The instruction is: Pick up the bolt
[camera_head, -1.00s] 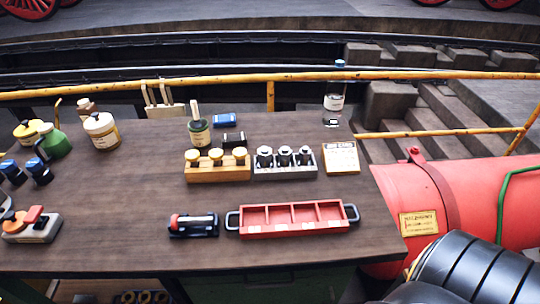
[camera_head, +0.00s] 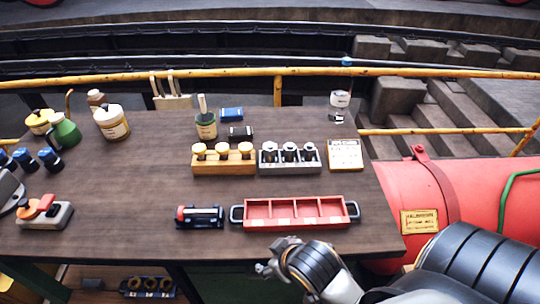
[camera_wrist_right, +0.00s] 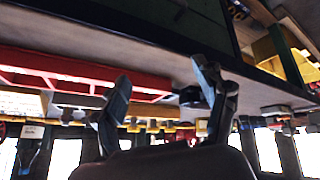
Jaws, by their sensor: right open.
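Several bolt-like pieces with dark heads stand upright in a grey block (camera_head: 290,168) at the middle back of the bench. Similar pieces with pale yellow tops stand in a wooden block (camera_head: 223,168) to its left. I cannot tell which one is the bolt meant. My right gripper (camera_head: 272,257) is at the bench's front edge, in front of the red tray (camera_head: 297,226) and apart from these blocks. In the right wrist view its fingers (camera_wrist_right: 163,75) are spread with nothing between them, and the red tray shows to the left. My left gripper is not visible.
The red tray has empty compartments. A black holder with a red-tipped piece (camera_head: 200,217) lies left of it. A white card (camera_head: 345,154), a glass bottle (camera_head: 339,105) and a dark jar (camera_head: 205,127) stand behind. The bench (camera_head: 130,200) is clear left of centre.

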